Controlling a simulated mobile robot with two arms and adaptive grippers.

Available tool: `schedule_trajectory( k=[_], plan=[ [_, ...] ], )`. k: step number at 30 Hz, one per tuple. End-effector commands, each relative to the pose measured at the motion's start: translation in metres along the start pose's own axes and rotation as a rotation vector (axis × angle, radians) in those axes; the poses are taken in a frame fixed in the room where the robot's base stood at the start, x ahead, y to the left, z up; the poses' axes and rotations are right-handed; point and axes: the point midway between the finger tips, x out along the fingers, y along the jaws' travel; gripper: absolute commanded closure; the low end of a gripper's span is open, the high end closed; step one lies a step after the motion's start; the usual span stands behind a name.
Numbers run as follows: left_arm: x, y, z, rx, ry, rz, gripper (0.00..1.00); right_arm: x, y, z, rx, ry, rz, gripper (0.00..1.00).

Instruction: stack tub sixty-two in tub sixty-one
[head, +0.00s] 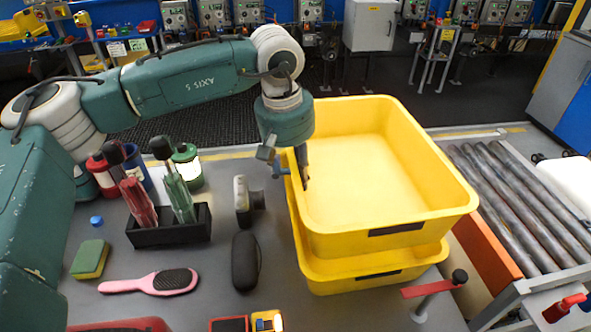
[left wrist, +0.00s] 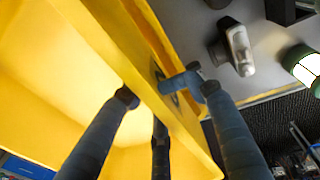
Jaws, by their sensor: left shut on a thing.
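Two yellow tubs are at the middle right of the head view, one over the other. The upper tub (head: 342,243) is empty and its dark front label is unreadable. The lower tub (head: 425,261) shows only as a front wall and left edge beneath it; the rest is hidden. The upper tub sits slightly up and right of the lower one. I cannot tell whether it rests fully inside. My left gripper (head: 292,177) is shut on the upper tub's left wall. In the left wrist view its fingers (left wrist: 168,97) straddle that yellow wall. My right gripper is not in view.
A roller conveyor (head: 520,205) runs along the right. A post with a red top (head: 432,287) stands near the tubs' front right corner. Left of the tubs are a dark case (head: 245,261), a pink brush (head: 150,282), a black holder (head: 170,230) and a sponge (head: 89,259).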

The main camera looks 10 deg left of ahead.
Motion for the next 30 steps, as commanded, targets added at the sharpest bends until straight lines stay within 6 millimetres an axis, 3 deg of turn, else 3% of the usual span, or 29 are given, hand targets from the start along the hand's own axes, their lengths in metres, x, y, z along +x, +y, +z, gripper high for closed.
schedule_trajectory(
  k=[9,30],
  plan=[
    [0.017,-0.001,0.001,-0.001,0.003,0.005,1.0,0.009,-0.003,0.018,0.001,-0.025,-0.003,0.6],
    [0.056,-0.006,0.004,0.0,0.003,0.006,1.0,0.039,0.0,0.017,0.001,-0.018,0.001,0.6]
  ],
)
